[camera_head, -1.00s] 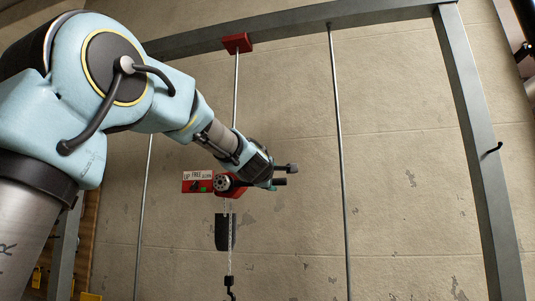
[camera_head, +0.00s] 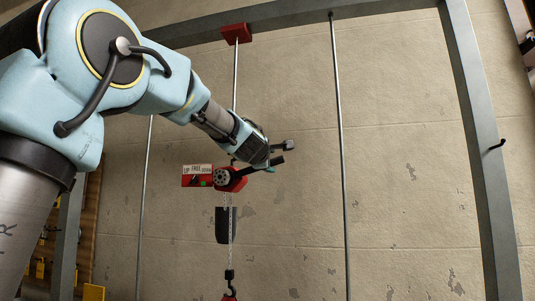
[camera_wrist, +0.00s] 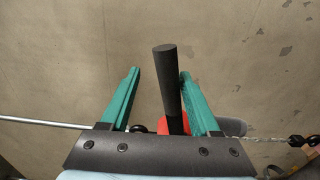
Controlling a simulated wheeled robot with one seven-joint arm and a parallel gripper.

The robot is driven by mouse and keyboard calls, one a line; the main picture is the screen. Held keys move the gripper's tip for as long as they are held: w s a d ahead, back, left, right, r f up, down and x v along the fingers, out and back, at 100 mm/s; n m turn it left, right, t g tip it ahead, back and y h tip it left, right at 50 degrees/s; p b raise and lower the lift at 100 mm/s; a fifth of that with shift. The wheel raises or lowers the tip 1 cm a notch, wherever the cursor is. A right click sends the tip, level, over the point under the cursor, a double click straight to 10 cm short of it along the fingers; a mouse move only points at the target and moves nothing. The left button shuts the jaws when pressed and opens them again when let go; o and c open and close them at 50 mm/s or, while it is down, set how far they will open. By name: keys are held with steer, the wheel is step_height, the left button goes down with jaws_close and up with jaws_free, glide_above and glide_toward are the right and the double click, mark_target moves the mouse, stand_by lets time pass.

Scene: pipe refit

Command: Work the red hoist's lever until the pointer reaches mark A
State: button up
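The red hoist (camera_head: 238,180) hangs from a rod, with a round dark hub on its front. Its dark lever (camera_head: 270,162) points right and slightly up, and in the wrist view the lever (camera_wrist: 170,85) stands between my green fingers. My gripper (camera_head: 281,156) is open around the lever, also in the wrist view (camera_wrist: 160,73). The lever is close to the right finger, with a clear gap to the left one; touching cannot be told. A red plate (camera_head: 196,176) reading UP, FREE, DOWN sits left of the hub. I cannot make out the pointer or mark A.
A chain (camera_head: 229,245) runs down from the hoist to a black hook (camera_head: 231,285) above a red thing at the bottom edge.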

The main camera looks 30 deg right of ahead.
steer(key=shift+m, duration=0.7)
steer(key=shift+s+d+f+b, duration=0.1)
steer(key=shift+f+b, duration=0.35)
steer(key=shift+f, duration=0.2)
steer(key=shift+s+d+f+b, duration=0.1)
steer(key=shift+d+f+b, duration=0.05)
steer(key=shift+f+b, duration=0.4)
steer(key=shift+s+d+f+b, duration=0.1)
steer(key=shift+f+b, duration=0.25)
steer(key=shift+f, duration=0.5)
step_height(320, 180, down, 4)
steer(key=m+b, duration=0.1)
steer(key=b, duration=0.2)
steer(key=shift+m+b, duration=0.3)
steer(key=shift+a, duration=0.1)
steer(key=shift+w, duration=0.1)
